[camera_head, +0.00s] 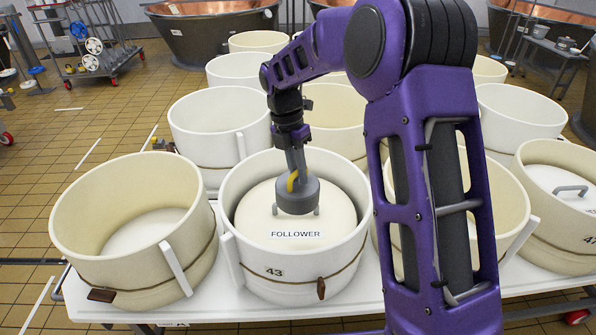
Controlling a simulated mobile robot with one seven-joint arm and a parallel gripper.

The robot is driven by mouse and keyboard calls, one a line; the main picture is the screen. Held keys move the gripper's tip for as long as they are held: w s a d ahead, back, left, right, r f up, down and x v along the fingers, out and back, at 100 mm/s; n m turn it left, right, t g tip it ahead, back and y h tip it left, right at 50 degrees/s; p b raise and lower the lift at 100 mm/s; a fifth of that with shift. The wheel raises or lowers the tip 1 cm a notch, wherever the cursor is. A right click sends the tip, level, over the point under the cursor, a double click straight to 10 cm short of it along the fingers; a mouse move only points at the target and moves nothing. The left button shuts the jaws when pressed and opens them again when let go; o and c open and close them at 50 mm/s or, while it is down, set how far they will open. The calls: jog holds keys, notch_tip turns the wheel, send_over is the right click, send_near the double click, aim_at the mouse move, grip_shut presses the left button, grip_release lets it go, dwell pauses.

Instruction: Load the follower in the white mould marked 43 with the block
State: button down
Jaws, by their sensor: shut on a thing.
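The white mould marked 43 (274,285) stands upright at the front middle of the white table, with a cord around it. Inside it lies the round cream follower (258,215), labelled FOLLOWER, with a handle partly hidden behind the block. The grey cylindrical block (298,196) is over the middle of the follower, inside the mould's rim. I cannot tell whether it touches the follower. My gripper (294,176) points down from above and is shut on the block at its yellow handle.
An empty-looking mould (130,270) stands close on the left. Another mould with a handled follower (563,240) is at the right. Several more moulds (215,118) crowd behind. My purple arm hides part of the moulds to the right. Tiled floor (40,200) is clear at left.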

aim_at(298, 186)
jog(key=shift+f+b, duration=2.4)
jog(key=shift+b, duration=0.05)
notch_tip(298, 186, down, 10)
jog(key=b, duration=0.3)
jog(key=shift+f, duration=0.8)
dwell(0.4)
jog(key=c, duration=0.8)
grip_release()
jog(key=shift+o, duration=0.2)
jog(key=shift+f, duration=0.15)
notch_tip(298, 186, up, 7)
jog(key=p, duration=0.6)
